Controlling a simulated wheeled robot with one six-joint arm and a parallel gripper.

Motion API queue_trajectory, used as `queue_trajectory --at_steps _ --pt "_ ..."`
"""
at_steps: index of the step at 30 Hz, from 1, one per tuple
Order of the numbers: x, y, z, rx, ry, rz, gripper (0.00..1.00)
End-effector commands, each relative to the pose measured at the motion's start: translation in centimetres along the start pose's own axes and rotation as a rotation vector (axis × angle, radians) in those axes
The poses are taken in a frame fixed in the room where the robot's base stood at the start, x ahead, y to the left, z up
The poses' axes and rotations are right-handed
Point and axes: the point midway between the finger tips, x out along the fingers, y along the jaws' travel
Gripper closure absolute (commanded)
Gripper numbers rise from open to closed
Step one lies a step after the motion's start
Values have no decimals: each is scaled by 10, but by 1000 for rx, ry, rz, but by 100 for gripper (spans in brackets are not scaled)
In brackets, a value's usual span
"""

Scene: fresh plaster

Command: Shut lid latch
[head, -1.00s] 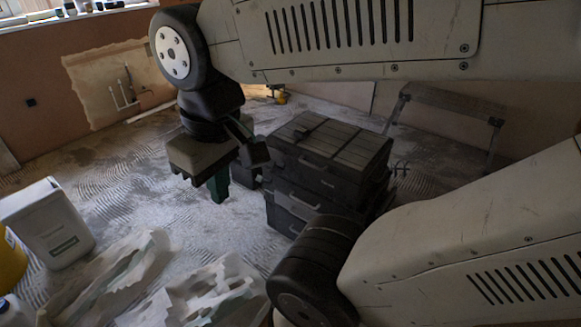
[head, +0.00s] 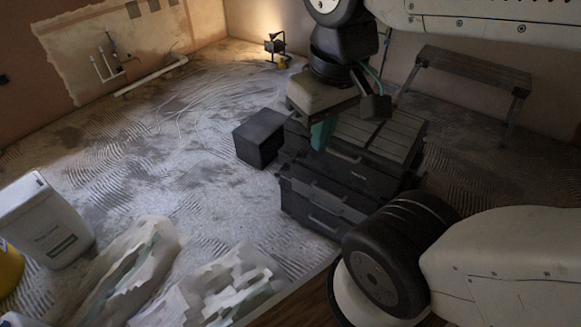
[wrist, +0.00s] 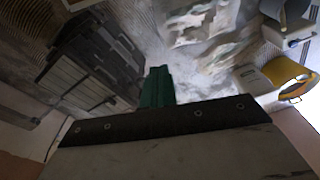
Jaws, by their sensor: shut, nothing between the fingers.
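A stack of black tool boxes (head: 312,200) stands on the floor right of centre in the head view, with a ribbed lid on top and pale handles on the front. It also shows at the left of the wrist view (wrist: 92,72). The lid looks down; the latch is too dark and small to make out. My gripper (head: 322,134) has green fingers, shut and empty, pointing down in front of the top box's left part. In the wrist view the fingers (wrist: 157,84) sit beside the stack. I cannot tell whether they touch it.
A small black box (head: 259,138) stands left of the stack. Crumpled bags (head: 125,270), a white container (head: 45,222) and a yellow bucket (head: 8,268) are at the front left. A step bench (head: 475,75) stands behind right. The left-centre floor is clear.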

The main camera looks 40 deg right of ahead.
Motion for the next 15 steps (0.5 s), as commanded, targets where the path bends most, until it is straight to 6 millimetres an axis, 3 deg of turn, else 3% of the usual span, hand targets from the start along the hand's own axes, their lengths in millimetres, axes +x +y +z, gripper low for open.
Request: queue_trajectory --at_steps 7,15 --pt "9 16 -19 -47 -75 83 100" --pt "47 59 -85 -245 -288 345 100"
